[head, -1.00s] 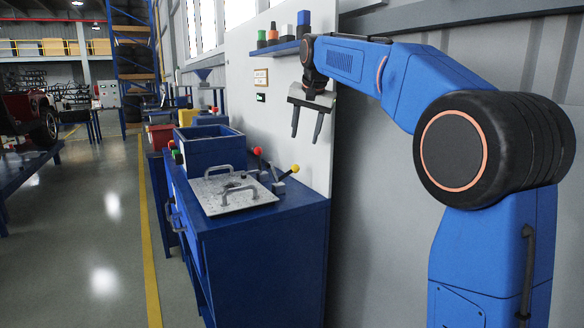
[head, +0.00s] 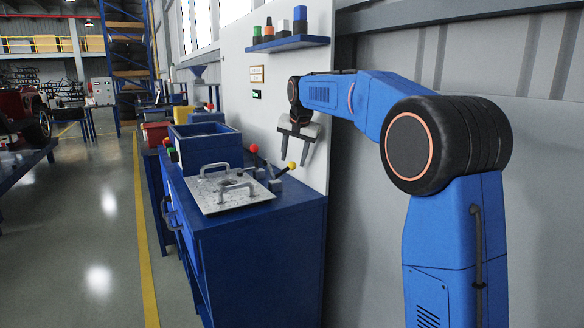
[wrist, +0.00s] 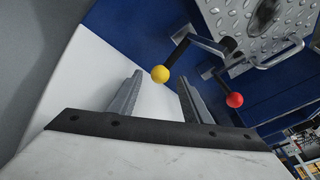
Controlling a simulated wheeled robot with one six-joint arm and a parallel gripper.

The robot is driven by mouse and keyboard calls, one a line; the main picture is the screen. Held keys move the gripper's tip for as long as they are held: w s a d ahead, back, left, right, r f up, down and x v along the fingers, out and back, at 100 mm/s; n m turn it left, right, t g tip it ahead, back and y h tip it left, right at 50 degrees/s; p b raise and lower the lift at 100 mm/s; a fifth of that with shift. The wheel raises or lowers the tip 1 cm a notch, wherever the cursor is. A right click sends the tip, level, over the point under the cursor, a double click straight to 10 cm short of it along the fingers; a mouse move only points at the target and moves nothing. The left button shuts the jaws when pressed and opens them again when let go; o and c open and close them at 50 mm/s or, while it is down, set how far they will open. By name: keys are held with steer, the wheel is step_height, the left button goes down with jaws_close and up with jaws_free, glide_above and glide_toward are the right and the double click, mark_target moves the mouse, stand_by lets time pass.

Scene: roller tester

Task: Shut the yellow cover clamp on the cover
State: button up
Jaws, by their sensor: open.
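The metal tread-plate cover (head: 207,196), with two grey handles, lies flat on top of the blue bench. The yellow cover clamp (head: 292,166) has a yellow ball on a dark lever at the cover's right edge, and the lever tilts up and away from the cover. In the wrist view the yellow ball (wrist: 160,74) shows near the fingertips, with the cover (wrist: 285,25) at top right. My gripper (head: 293,157) is open and empty, pointing down just above the yellow ball. I cannot tell whether a finger touches it.
A second clamp with a red ball (head: 254,148) stands behind the yellow one; it also shows right of the fingers in the wrist view (wrist: 235,100). A blue open box (head: 206,145) stands behind the cover. A white wall panel (head: 270,90) with a shelf rises close behind my gripper.

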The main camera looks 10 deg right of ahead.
mark_target(292, 166)
steer(key=shift+x, duration=2.45)
steer(key=shift+c, duration=0.5)
jaws_close()
